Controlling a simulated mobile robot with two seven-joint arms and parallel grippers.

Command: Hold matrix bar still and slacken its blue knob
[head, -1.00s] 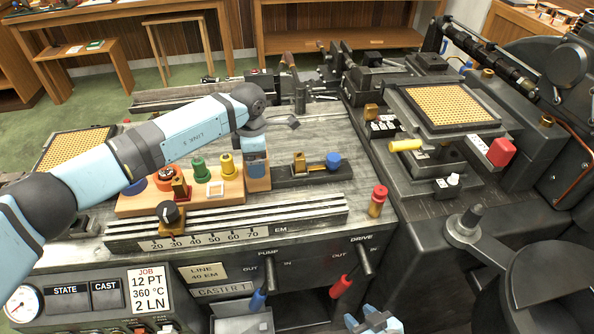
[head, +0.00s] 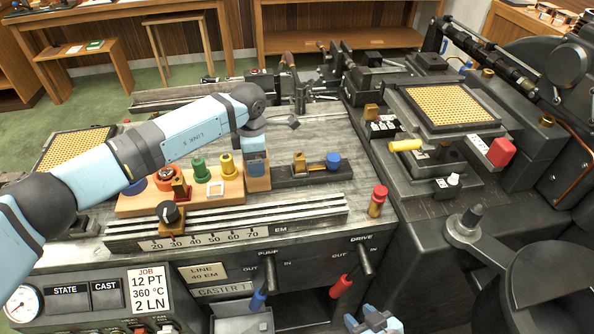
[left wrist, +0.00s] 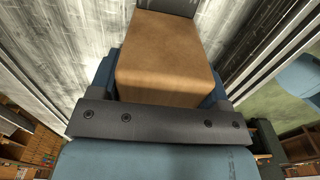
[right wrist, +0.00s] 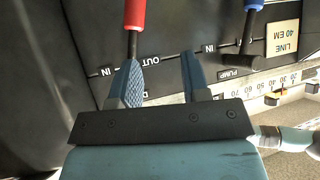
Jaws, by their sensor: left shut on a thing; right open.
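The matrix bar (head: 310,175) is a dark bar lying on the caster's bench, with a brass piece (head: 299,162) standing on it and the blue knob (head: 333,160) towards its right end. Its wooden block end (head: 259,184) is at the left. My left gripper (head: 257,160) is shut on that block from above; the left wrist view shows the wood (left wrist: 165,60) between the fingers, with the dark bar (left wrist: 168,5) beyond. My right gripper (head: 372,322) is open and empty, low before the machine's front, well away from the knob; its fingers show in the right wrist view (right wrist: 162,82).
A wooden tray (head: 140,206) with coloured knobs sits left of the bar. A red-capped brass post (head: 377,201) stands to its right. Red (head: 341,287) and blue (head: 258,299) levers hang from the front near my right gripper. A dark crank (head: 470,225) stands at right.

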